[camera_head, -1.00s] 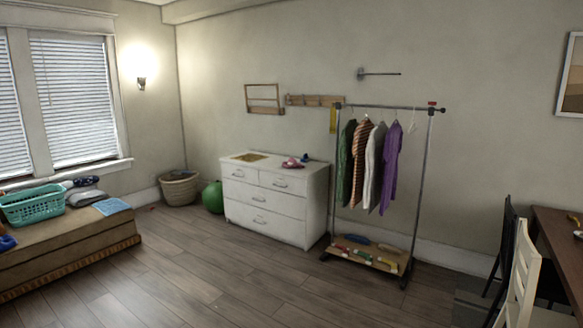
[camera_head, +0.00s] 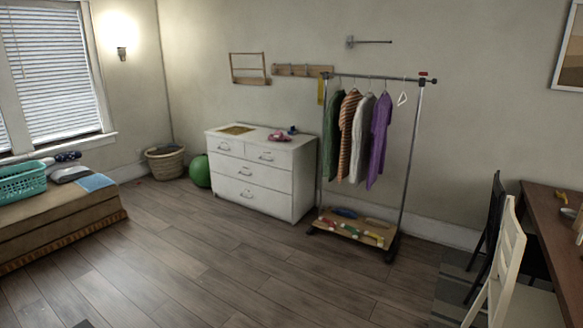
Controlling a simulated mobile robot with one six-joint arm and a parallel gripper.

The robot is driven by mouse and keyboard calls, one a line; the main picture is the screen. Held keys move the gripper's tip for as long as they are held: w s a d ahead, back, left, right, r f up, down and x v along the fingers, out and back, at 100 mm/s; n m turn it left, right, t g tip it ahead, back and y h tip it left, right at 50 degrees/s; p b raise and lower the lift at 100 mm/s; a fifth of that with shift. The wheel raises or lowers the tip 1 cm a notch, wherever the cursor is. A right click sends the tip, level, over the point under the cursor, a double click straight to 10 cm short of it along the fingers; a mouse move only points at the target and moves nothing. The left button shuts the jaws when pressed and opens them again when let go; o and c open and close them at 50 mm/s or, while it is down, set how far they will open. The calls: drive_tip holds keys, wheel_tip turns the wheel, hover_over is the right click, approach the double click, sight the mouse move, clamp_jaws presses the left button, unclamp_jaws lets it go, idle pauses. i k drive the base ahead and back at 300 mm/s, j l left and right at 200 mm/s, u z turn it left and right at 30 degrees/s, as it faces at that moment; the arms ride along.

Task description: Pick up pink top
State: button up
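A small crumpled pink item (camera_head: 279,136), which looks like the pink top, lies on the right part of the white dresser's top (camera_head: 258,139). A small dark blue thing (camera_head: 292,130) sits just behind it to the right. At this distance I cannot make out the pink item's exact shape. My gripper is not in view.
A clothes rack (camera_head: 408,150) with several hanging garments stands right of the dresser. A green ball (camera_head: 200,171) and a wicker basket (camera_head: 165,163) stand left. A bench (camera_head: 75,215) holds a teal basket (camera_head: 22,183). Chairs (camera_head: 497,265) and a table (camera_head: 545,215) are at right. The middle floor is clear.

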sight(278, 136)
drive_tip(key=i+l+u, duration=0.5)
drive_tip(key=i, duration=0.5)
drive_tip(key=i+l+u, duration=0.5)
drive_tip(key=i+l, duration=0.4)
drive_tip(key=i+z, duration=0.1)
drive_tip(key=i, duration=0.45)
drive_tip(key=i+z, duration=0.1)
drive_tip(key=i, duration=0.45)
drive_tip(key=i+j+z, duration=0.1)
drive_tip(key=i, duration=0.5)
drive_tip(key=i+j+z, duration=0.15)
drive_tip(key=i, duration=0.4)
drive_tip(key=i+j+z, duration=0.1)
drive_tip(key=i, duration=0.45)
drive_tip(key=i+z, duration=0.1)
drive_tip(key=i, duration=0.5)
drive_tip(key=i+z, duration=0.1)
drive_tip(key=i, duration=0.5)
drive_tip(key=i+j+z, duration=0.1)
drive_tip(key=i, duration=0.5)
drive_tip(key=i+j+z, duration=0.1)
drive_tip(key=i, duration=0.5)
drive_tip(key=i+j+z, duration=0.1)
drive_tip(key=i, duration=0.5)
